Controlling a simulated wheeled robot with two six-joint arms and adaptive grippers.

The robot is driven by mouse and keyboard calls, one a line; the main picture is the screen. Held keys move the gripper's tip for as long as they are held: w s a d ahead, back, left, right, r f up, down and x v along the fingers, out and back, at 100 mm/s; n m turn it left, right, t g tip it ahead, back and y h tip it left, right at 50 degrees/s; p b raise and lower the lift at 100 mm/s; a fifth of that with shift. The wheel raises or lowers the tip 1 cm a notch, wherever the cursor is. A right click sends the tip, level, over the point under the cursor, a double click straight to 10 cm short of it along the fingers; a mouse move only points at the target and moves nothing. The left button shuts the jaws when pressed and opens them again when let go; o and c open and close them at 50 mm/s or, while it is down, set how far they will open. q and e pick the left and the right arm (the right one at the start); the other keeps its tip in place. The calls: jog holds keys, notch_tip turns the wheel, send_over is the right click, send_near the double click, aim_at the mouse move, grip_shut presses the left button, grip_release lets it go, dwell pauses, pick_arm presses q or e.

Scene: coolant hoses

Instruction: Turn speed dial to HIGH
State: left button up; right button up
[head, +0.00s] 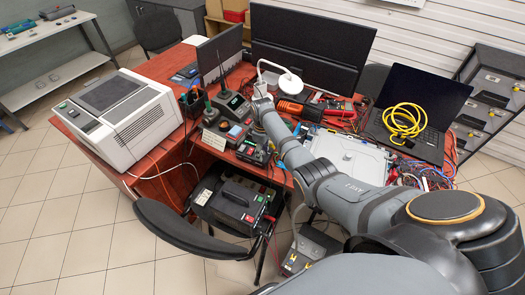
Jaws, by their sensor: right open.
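My right arm reaches from the lower right across the red-brown desk (158,70). Its gripper (261,88) is over the back middle of the desk, among small devices, and is open. It is small and partly merges with the white lamp-like disc (284,80) beside it. I cannot make out the speed dial or its HIGH mark for certain. Small dark control boxes stand left of my arm, one with a bluish face (236,131) and one with an antenna (231,104). My arm hides part of the desk. My left gripper is not in view.
A large white printer-like machine (125,115) stands at the desk's left. Monitors (310,45) stand at the back. A laptop (415,105) with a coiled yellow cable (404,121) is at right. A black case (238,204) rests on a chair in front. Tiled floor is clear at left.

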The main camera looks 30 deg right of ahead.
grip_shut()
